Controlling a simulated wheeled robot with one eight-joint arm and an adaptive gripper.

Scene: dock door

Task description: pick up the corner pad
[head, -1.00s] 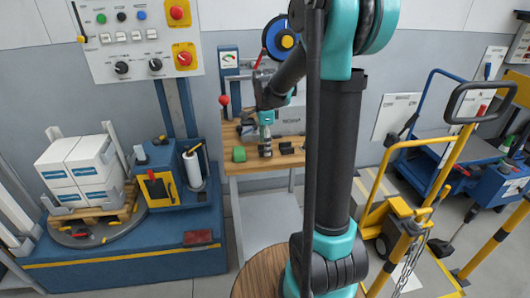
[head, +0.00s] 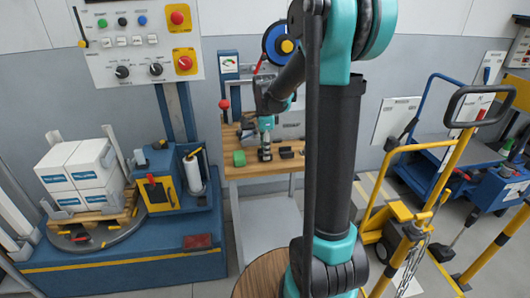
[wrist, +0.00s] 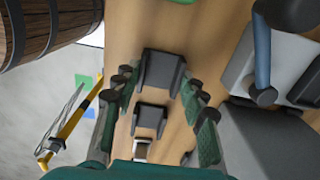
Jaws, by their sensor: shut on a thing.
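My gripper (head: 265,151) is over the wooden workbench in the head view, seen small beside my arm. In the wrist view its two fingers (wrist: 158,88) stand on either side of a dark corner pad (wrist: 160,72) and are shut on it. The pad looks black and blocky with a notch on its near side. Whether it touches the bench top cannot be told. A second, smaller-looking dark piece (wrist: 150,118) lies nearer the palm in the wrist picture, on the wood.
The workbench (head: 236,172) also bears a green object (head: 239,158) and dark pieces (head: 286,152) right of my gripper. A blue reel (head: 279,43) stands behind. At left are stacked boxes (head: 80,172) on a turntable; at right, a yellow hand truck (head: 450,165).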

